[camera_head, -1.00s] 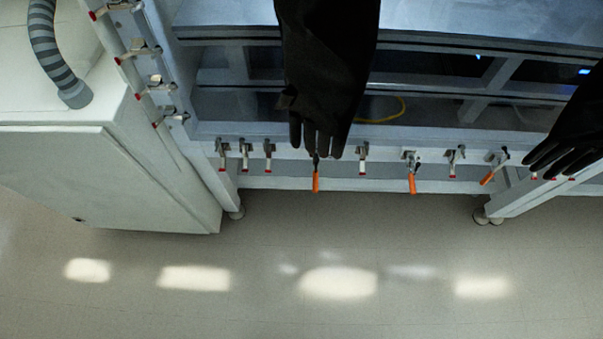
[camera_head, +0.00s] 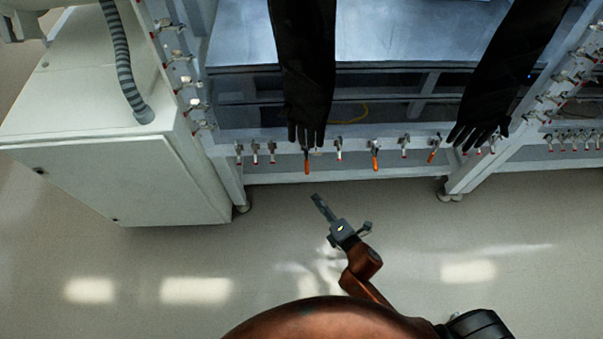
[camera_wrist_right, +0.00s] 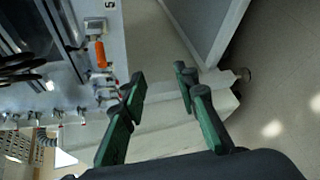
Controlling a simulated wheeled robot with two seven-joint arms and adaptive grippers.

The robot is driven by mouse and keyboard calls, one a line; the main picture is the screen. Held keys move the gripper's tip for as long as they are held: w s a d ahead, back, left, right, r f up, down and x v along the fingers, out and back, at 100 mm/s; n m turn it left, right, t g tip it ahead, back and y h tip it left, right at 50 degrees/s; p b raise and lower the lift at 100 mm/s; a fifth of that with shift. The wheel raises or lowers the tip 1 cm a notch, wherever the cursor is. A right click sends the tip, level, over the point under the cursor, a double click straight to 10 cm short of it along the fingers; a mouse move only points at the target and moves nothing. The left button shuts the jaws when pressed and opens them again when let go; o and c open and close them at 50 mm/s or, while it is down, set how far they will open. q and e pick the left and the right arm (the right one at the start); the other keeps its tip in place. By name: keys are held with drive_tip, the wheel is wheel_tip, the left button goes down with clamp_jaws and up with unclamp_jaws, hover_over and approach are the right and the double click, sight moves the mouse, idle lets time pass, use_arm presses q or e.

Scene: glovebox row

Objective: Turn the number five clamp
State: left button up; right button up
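In the right wrist view a clamp (camera_wrist_right: 99,50) with an orange handle sits on the frame, beside a label with a 5 (camera_wrist_right: 109,5). In the head view several clamps line the front rail; three have orange handles: a left one (camera_head: 307,162), a middle one (camera_head: 375,158) and a right one (camera_head: 433,155). Numbers are not readable there. My right gripper (camera_head: 317,201) is below the left orange handle in the picture, apart from the rail. In the right wrist view its green fingers (camera_wrist_right: 160,80) are spread with nothing between them. My left gripper is not in view.
Two black gloves hang over the rail, a left one (camera_head: 307,80) and a right one (camera_head: 505,70); the left glove's fingers reach close to the left orange handle. A white cabinet (camera_head: 110,180) with a grey hose (camera_head: 122,60) stands left. The floor (camera_head: 180,265) in front is clear.

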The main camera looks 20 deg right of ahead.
sight(307, 168)
drive_tip(key=w+r+n+t+p, duration=0.1)
drive_tip(key=w+r+n+p, duration=0.2)
drive_tip(key=r, duration=0.5)
drive_tip(key=shift+h, duration=0.3)
drive_tip(key=b+x, duration=0.3)
drive_tip(key=x, duration=0.4)
drive_tip(key=shift+w+d+b, duration=0.15)
drive_tip(key=shift+w+b, duration=0.1)
drive_tip(key=shift+b, duration=0.15)
drive_tip(key=shift+w, duration=0.55)
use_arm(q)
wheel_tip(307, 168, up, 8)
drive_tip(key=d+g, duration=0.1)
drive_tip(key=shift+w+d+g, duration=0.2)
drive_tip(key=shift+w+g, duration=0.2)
use_arm(e)
drive_tip(key=shift+c, duration=0.2)
clamp_jaws()
